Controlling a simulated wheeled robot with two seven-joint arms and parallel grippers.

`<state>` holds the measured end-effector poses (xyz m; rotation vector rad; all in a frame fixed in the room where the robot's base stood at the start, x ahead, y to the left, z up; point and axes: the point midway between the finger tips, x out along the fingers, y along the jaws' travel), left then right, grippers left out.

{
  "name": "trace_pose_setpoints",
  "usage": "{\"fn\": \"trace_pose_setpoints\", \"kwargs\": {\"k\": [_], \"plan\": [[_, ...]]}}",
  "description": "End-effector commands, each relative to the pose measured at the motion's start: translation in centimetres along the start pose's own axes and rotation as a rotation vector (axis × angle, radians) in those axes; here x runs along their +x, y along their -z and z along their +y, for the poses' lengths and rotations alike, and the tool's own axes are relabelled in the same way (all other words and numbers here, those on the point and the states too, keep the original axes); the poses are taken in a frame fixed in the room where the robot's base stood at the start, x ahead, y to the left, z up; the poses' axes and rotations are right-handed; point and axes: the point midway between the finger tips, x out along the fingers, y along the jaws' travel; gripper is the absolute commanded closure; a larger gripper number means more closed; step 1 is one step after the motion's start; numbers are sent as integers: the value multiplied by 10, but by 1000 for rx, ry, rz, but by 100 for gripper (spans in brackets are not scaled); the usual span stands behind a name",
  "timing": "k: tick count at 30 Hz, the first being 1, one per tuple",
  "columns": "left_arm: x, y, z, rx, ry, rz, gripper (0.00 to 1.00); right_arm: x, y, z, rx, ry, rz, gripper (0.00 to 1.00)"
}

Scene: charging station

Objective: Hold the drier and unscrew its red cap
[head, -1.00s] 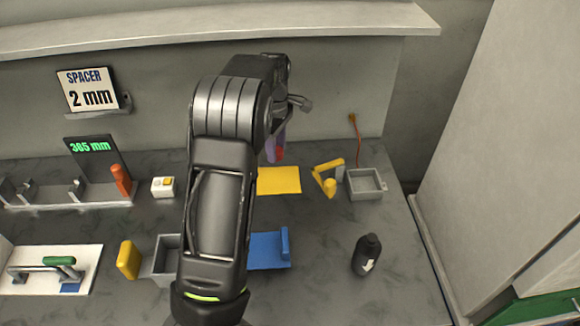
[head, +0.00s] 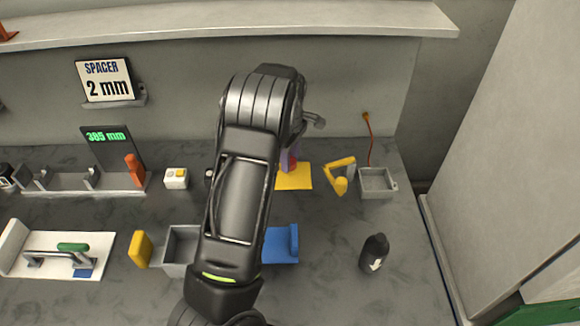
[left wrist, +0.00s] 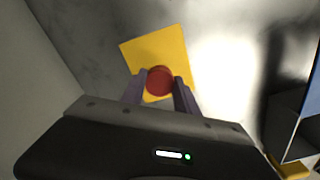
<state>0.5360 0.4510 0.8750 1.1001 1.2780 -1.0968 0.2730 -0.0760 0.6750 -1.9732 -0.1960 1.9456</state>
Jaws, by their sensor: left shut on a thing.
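The drier shows only as a round red cap (left wrist: 160,81) from above in the left wrist view, over a yellow mat (left wrist: 128,56). In the head view a small red part (head: 292,161) of it shows beside my left arm, at the back of the yellow mat (head: 296,178). My left gripper (left wrist: 161,87) is shut on the drier, with one finger on each side of the red cap. The drier's body is hidden below the cap, and I cannot tell whether it touches the mat. In the head view my arm hides most of this gripper. My right gripper is not in view.
A yellow bracket (head: 342,178) and a grey tray (head: 377,183) stand right of the mat. A black bottle (head: 374,253) stands at front right, with bare table around it. A blue holder (head: 282,245) and a grey bin (head: 180,246) flank my arm. A shelf (head: 200,35) runs above.

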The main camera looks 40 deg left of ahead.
Motion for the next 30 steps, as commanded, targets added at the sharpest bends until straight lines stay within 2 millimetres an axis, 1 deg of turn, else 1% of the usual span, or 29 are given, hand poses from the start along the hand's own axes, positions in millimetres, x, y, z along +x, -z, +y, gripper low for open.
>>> {"fn": "trace_pose_setpoints", "kwargs": {"k": [5,8,12,15,22,26,27,30], "plan": [[1,0,0,0,1,0,100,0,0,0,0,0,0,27],[11,0,-1,-1,4,0,100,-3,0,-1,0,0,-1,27],[30,0,-1,0,4,-1,100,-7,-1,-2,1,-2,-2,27],[37,0,0,1,1,-1,100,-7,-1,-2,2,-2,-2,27],[38,0,0,0,0,0,100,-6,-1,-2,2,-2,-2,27],[42,0,0,0,0,0,100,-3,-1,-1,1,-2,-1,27],[40,0,0,0,0,0,62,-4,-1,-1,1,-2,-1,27],[40,0,0,0,0,0,53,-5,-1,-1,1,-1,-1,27]]}}
